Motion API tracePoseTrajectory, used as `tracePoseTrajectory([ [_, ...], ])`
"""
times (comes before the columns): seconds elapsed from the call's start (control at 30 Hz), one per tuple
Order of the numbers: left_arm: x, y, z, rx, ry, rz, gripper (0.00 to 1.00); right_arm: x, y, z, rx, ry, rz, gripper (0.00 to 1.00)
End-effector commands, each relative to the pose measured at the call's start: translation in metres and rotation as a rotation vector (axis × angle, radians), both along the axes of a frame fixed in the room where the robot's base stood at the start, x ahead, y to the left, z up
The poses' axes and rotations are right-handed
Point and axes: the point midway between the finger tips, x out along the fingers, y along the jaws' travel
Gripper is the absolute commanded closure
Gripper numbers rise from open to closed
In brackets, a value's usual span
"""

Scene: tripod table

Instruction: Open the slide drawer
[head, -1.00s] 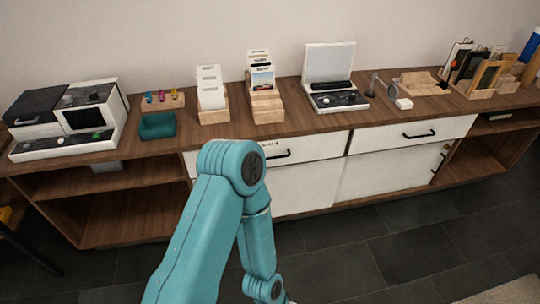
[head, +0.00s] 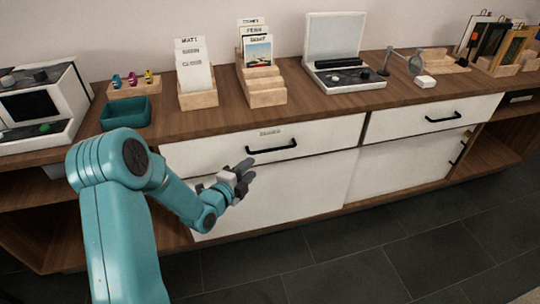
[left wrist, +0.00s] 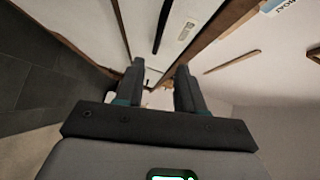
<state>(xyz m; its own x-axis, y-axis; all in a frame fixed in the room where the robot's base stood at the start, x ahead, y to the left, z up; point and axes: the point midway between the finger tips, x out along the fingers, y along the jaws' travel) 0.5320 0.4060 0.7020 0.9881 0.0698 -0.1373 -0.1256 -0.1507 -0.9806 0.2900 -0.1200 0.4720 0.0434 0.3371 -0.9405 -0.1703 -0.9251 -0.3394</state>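A white drawer front (head: 215,153) with a black bar handle (head: 272,148) and a small label (head: 270,132) sits under the countertop; the label is too small to read. The drawer looks shut. A second white drawer (head: 400,122) with a black handle (head: 443,117) is to its right, also shut. My left gripper (head: 247,172) is below and left of the labelled drawer's handle, apart from it. In the left wrist view its two fingers (left wrist: 160,70) stand apart with nothing held, and the black handle (left wrist: 162,25) and label (left wrist: 186,30) show beyond them. My right gripper is out of view.
The wooden countertop (head: 330,104) holds a teal tray (head: 126,115), card racks (head: 197,98), an open light-coloured case (head: 340,75) and a lamp (head: 410,64). White cabinet doors (head: 290,192) are below the drawers. Dark floor tiles (head: 340,265) in front are clear.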

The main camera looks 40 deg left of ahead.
Motion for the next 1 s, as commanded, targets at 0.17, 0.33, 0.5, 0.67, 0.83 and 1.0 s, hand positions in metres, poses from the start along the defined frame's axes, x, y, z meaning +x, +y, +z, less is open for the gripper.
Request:
tracePoseTrajectory([
  [0.17,0.042,-0.003,-0.007,-0.002,0.000,-0.005,0.62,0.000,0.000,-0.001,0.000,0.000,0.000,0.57],
  [0.33,0.080,-0.002,-0.014,-0.003,0.001,-0.004,0.62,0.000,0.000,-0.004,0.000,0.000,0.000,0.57],
  [0.5,0.107,0.000,-0.017,-0.005,0.002,-0.003,0.62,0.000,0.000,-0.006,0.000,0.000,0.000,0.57],
  [0.67,0.120,0.002,-0.019,-0.004,0.002,-0.002,0.62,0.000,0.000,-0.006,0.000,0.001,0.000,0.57],
  [0.83,0.123,0.004,-0.019,-0.006,0.004,-0.002,0.62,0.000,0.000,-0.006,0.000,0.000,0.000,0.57],
  [1.0,0.123,0.005,-0.019,-0.006,0.004,-0.001,0.75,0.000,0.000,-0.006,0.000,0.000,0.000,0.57],
])
